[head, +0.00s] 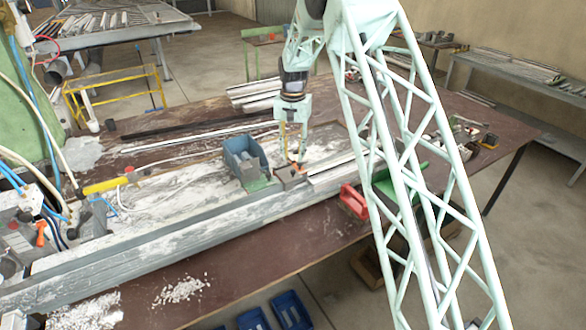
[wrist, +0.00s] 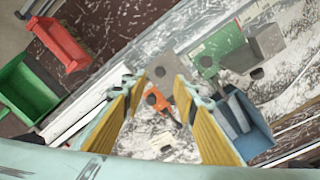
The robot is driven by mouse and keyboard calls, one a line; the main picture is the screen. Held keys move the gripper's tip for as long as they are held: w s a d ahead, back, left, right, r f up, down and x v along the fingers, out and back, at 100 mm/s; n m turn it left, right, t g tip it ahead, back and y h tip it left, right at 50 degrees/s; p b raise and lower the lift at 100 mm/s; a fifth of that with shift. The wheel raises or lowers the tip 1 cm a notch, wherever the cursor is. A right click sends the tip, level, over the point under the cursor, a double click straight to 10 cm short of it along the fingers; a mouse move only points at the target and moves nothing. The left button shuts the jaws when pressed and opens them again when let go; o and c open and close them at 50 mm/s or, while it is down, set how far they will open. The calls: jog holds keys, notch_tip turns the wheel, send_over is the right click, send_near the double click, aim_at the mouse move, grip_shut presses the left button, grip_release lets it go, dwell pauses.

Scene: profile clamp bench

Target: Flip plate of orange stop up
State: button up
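The orange stop (head: 299,167) sits on the pale, dusty bench beam, right of the blue bin in the head view. In the wrist view the orange stop (wrist: 158,106) lies between my finger pads, beside a grey metal plate (wrist: 168,70) with a round hole. The plate's exact tilt is hard to tell. My gripper (head: 292,157) points down just over the stop. In the wrist view my gripper (wrist: 160,86) is open, its yellow-padded fingers on either side of the stop. I cannot tell whether they touch it.
A blue bin (head: 246,157) stands close left, with a green stop (wrist: 222,48) near it in the wrist view. A red bin (head: 354,202) and a green bin (wrist: 28,88) are at the near edge. Long metal profiles (head: 340,168) lie to the right.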

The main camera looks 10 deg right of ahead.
aim_at(293, 171)
jog(key=shift+f+p, duration=0.35)
jog(key=shift+f, duration=3.35)
jog(key=shift+c, duration=0.2)
grip_shut()
